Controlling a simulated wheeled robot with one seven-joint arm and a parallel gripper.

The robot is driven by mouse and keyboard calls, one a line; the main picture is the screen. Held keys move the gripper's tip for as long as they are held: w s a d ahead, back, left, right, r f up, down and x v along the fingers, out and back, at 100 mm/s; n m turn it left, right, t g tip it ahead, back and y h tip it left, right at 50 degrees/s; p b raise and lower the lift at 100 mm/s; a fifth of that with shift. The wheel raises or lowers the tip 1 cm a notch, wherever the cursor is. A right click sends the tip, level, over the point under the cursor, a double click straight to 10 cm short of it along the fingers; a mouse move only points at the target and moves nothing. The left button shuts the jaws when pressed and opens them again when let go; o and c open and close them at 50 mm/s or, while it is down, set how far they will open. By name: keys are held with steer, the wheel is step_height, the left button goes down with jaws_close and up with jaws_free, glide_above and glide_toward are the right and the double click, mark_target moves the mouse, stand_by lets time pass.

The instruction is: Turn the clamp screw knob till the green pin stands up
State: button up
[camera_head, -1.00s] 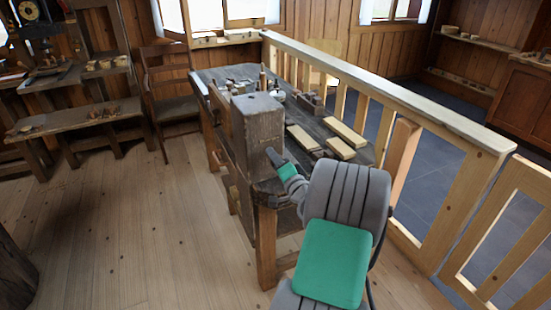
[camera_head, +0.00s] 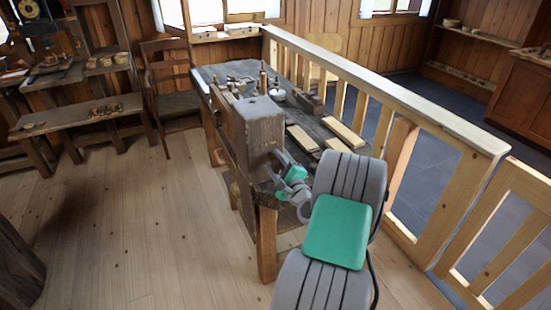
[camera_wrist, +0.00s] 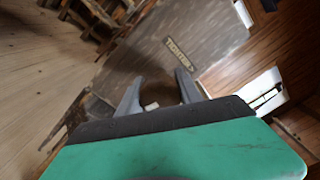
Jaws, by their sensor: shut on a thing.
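The tall grey wooden block (camera_head: 252,128) stands at the near end of the workbench. It fills the middle of the wrist view (camera_wrist: 195,45), where a label reads "TIGHTEN" with an arrow. My gripper (camera_head: 272,166) is at the block's near right side. In the wrist view its two grey fingers (camera_wrist: 158,92) reach towards the block face, shut on the clamp screw knob. Only a small pale bit of the knob (camera_wrist: 151,106) shows between them; the rest is hidden. I cannot make out a green pin in either view.
The workbench (camera_head: 318,130) carries pale wooden bars (camera_head: 343,133) and small tools behind the block. A wooden railing (camera_head: 400,95) runs along its right side. A chair (camera_head: 170,95) stands at the back left. The floor (camera_head: 130,220) to the left is clear.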

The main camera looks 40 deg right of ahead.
mark_target(280, 169)
steer(key=m+p, duration=0.1)
steer(key=m, duration=0.2)
steer(key=m+p, duration=0.1)
steer(key=shift+s+f+m+p, duration=0.1)
steer(key=shift+f+m+p, duration=0.15)
steer(key=shift+m+p, duration=0.05)
steer(key=shift+a, duration=0.1)
stand_by(0.4)
steer(key=o, duration=1.4)
steer(key=shift+r, duration=0.2)
steer(key=shift+c, duration=0.2)
steer(key=b+v, duration=0.1)
steer(key=v, duration=0.6)
steer(key=shift+s+b, duration=0.25)
steer(key=shift+b, duration=0.05)
steer(key=shift+s+a, duration=0.15)
steer(key=shift+s, duration=0.05)
